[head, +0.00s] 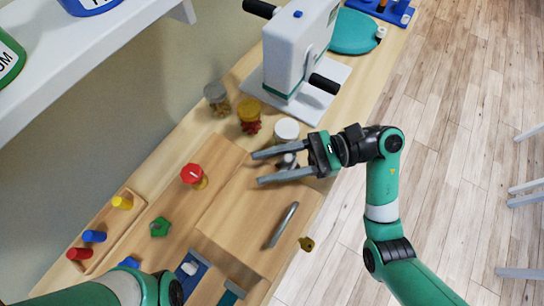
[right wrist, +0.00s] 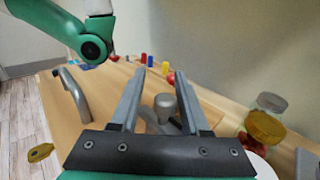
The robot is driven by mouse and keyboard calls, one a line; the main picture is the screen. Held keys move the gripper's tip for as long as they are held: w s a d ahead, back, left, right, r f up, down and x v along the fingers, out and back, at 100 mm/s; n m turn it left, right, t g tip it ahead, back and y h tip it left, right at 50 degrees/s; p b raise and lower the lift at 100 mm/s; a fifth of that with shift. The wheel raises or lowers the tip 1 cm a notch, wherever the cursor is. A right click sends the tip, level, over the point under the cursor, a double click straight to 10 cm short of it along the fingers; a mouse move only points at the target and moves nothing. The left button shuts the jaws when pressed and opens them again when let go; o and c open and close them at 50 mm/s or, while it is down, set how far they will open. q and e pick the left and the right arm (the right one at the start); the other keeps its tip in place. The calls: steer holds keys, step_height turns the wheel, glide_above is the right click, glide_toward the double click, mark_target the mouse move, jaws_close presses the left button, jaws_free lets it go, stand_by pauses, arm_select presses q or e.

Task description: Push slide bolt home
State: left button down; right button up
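My right gripper (head: 259,168) is open above the wooden board (head: 240,215), its two grey fingers pointing left. A grey metal knob (head: 289,160), which looks like the slide bolt's, sits between the fingers near their base in the head view. In the right wrist view the knob (right wrist: 165,104) stands upright between the open fingers, with a grey bar (right wrist: 154,122) beside it. I cannot tell whether either finger touches it. Much of the bolt is hidden by the gripper. My left arm shows at the lower left of the head view; its gripper is out of view.
Jars, including a yellow-lidded one (head: 249,113), and a white crank machine (head: 297,50) stand behind the gripper.

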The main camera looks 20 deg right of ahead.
steer(key=shift+o, duration=0.2)
steer(key=shift+w+d, duration=0.1)
steer(key=shift+d, duration=0.05)
steer(key=shift+d, duration=0.3)
steer(key=s+d+p, duration=0.1)
steer(key=d, duration=0.9)
steer(key=shift+s+d, duration=0.3)
steer(key=shift+d, duration=0.05)
